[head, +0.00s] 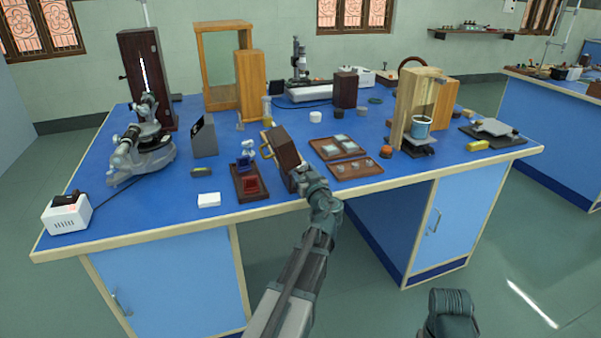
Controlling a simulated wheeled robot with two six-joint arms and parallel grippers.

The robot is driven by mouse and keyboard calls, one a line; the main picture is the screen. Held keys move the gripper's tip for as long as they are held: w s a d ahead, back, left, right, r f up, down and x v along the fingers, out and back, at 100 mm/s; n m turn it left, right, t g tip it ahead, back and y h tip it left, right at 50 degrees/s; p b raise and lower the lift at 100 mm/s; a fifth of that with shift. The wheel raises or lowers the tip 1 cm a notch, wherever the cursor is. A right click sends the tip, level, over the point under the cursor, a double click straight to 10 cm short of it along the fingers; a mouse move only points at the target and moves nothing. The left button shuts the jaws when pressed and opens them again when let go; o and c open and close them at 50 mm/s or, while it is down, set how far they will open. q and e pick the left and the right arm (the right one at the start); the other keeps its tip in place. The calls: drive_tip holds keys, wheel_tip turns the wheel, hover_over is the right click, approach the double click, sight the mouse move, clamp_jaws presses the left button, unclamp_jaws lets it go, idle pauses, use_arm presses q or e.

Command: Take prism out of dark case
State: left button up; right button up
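Part of my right arm shows at the bottom right, with no fingers visible.
A dark stand with red and blue pieces (250,196) is close left of the case. Shallow brown trays (357,169) lie close right. A white block (209,200) sits at the front. A spectrometer (142,155) stands left. Bare blue bench shows near the front left.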

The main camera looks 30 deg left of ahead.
use_arm(q)
drive_tip(key=shift+w+a, duration=0.2)
drive_tip(key=shift+a, duration=0.05)
clamp_jaws()
drive_tip(key=shift+r, duration=0.1)
